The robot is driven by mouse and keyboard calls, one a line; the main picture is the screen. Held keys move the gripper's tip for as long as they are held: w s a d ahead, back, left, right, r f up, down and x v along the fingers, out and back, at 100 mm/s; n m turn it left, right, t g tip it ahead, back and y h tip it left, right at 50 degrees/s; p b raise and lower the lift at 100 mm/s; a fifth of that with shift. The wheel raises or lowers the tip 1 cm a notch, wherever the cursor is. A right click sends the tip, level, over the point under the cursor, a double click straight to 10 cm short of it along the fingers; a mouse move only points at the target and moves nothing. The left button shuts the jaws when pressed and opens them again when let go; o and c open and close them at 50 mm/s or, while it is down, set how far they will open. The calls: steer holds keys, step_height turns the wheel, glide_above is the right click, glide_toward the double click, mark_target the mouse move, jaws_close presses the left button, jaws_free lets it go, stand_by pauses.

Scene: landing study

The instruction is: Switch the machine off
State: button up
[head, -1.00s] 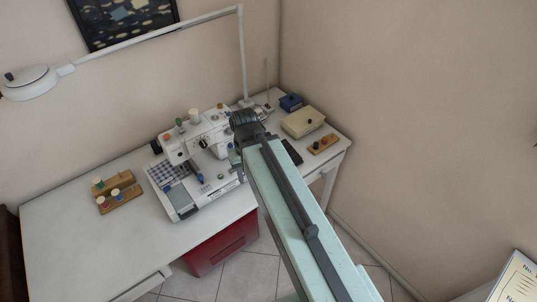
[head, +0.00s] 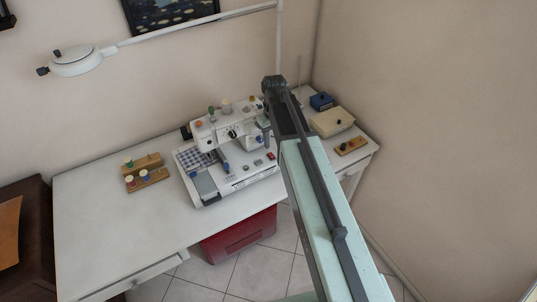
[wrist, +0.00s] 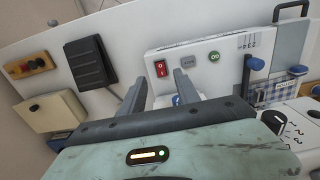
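The white sewing machine (head: 236,181) stands on the white table. A red rocker switch (wrist: 161,68) sits on its white panel, beside a grey button (wrist: 187,61) and a green button (wrist: 213,56). The red switch also shows at the right end of the machine in the head view (head: 271,156). Which way the rocker is tipped I cannot tell. My gripper (wrist: 160,80) is open and empty in the wrist view, its two dark fingers apart, with the switch between and just beyond the tips. In the head view my arm largely hides the gripper.
A black pedal-like block (wrist: 90,62), a cream box (head: 332,122), a blue box (head: 321,101) and a wooden spool holder (head: 351,146) stand right of the machine. A lamp (head: 77,62) reaches overhead. The left tabletop is clear.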

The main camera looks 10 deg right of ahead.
mark_target(272, 158)
step_height(272, 158, down, 8)
steer(key=b, duration=0.7)
steer(key=shift+b, duration=0.35)
steer(key=shift+r, duration=0.15)
